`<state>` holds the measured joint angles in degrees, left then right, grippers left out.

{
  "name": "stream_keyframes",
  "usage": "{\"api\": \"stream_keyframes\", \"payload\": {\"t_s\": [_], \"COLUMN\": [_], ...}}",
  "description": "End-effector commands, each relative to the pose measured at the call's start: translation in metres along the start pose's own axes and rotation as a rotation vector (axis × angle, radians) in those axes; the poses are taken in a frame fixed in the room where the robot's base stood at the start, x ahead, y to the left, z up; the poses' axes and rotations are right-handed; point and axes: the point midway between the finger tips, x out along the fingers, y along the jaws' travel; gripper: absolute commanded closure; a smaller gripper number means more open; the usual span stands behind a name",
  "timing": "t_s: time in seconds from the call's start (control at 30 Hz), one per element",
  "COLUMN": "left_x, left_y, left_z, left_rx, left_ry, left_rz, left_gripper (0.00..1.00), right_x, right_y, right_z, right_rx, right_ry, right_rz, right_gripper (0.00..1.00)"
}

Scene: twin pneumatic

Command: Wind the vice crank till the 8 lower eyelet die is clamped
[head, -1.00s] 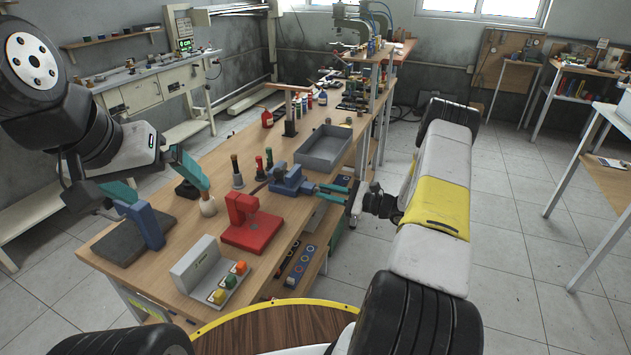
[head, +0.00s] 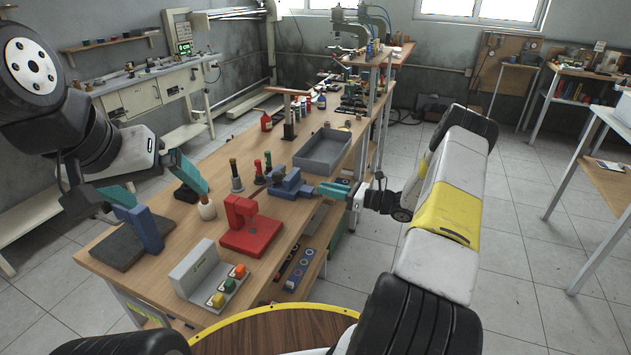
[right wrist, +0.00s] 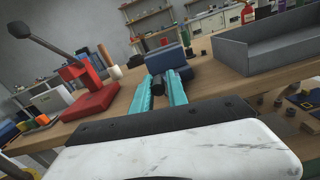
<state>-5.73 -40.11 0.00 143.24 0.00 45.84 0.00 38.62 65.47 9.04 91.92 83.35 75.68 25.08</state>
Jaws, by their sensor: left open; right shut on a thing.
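The blue vice (head: 287,184) stands near the right edge of the workbench, and it also shows in the right wrist view (right wrist: 167,58). My right gripper (head: 322,190) reaches it from the right. In the right wrist view its teal fingers (right wrist: 160,88) are shut on a dark round crank handle (right wrist: 158,82) in front of the vice. The rest of the crank is hidden. I cannot pick out the eyelet die or tell whether the jaws touch it. My left gripper (head: 171,196) is open and empty above the left part of the bench.
A red press (head: 245,228) stands in front of the vice, and a grey tray (head: 322,150) behind it. A button box (head: 208,275) is at the near edge. Several small upright tools (head: 236,178) stand left of the vice.

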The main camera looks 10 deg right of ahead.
Motion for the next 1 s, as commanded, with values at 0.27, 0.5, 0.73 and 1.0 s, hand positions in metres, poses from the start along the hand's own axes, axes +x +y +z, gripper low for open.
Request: {"api": "stream_keyframes", "payload": {"t_s": [0.27,0.5,0.73,1.0], "left_x": [0.0,0.0,0.0,0.0], "left_y": [0.0,0.0,0.0,0.0], "left_z": [0.0,0.0,0.0,0.0], "left_rx": [0.0,0.0,0.0,0.0], "left_ry": [0.0,0.0,0.0,0.0], "left_rz": [0.0,0.0,0.0,0.0], "left_gripper": [0.0,0.0,0.0,0.0], "right_x": [-0.0009,-0.0011,-0.001,-0.001], "right_y": [-0.0036,-0.0056,-0.0057,-0.0054], "right_z": [-0.0028,-0.0025,-0.0027,-0.0029], "right_rx": [0.158,0.215,0.225,0.225], "right_ry": [0.008,0.008,0.009,0.009], "right_rz": [0.002,0.002,0.003,0.004], "right_gripper": [1.0,1.0,1.0,0.73]}}
